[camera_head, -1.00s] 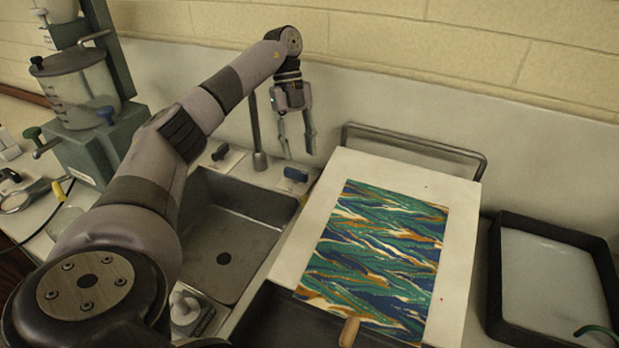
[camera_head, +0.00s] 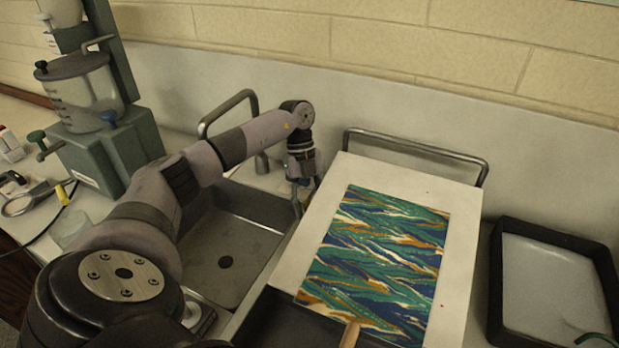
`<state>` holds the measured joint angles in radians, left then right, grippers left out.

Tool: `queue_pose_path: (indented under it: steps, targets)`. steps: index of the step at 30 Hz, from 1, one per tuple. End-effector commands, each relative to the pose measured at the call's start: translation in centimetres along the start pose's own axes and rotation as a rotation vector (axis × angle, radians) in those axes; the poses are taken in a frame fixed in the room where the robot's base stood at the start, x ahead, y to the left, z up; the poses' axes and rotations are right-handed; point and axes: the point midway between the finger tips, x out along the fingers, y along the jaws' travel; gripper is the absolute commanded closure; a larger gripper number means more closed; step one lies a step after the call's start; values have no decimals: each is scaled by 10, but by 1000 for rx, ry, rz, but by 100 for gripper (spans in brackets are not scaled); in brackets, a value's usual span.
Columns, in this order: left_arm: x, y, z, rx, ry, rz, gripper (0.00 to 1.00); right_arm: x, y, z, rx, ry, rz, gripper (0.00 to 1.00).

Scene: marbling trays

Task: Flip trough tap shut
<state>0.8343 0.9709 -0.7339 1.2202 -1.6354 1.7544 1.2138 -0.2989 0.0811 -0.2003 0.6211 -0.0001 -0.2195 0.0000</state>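A grey metal sink trough (camera_head: 240,232) sits left of centre. A bent metal spout (camera_head: 228,110) rises behind it, partly hidden by my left arm. My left gripper (camera_head: 302,193) is lowered at the trough's back right corner, where a small blue tap handle showed earlier. The gripper now covers that handle almost wholly, so I cannot tell its position or whether I touch it. The gripper's fingers are too small and overlapped to judge their opening. My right gripper is not in view.
A white board with a marbled sheet (camera_head: 375,260) lies just right of the gripper, with a metal rail (camera_head: 415,146) behind it. A black-rimmed tray (camera_head: 497,280) is at the right. A green apparatus with a clear vessel (camera_head: 85,95) stands at the back left.

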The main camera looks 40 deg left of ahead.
Motion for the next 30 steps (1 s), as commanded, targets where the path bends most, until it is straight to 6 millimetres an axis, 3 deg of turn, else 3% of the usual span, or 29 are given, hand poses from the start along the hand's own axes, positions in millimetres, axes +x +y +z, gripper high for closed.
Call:
queue_pose_path:
  steps: [4, 20, 30]
  targets:
    - [0, 0, 0, 0, 0, 0, 65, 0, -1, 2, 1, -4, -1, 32]
    - [0, 0, 0, 0, 0, 1, 100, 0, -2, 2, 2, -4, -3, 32]
    - [-1, 0, 0, -9, 0, -2, 100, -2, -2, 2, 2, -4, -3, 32]
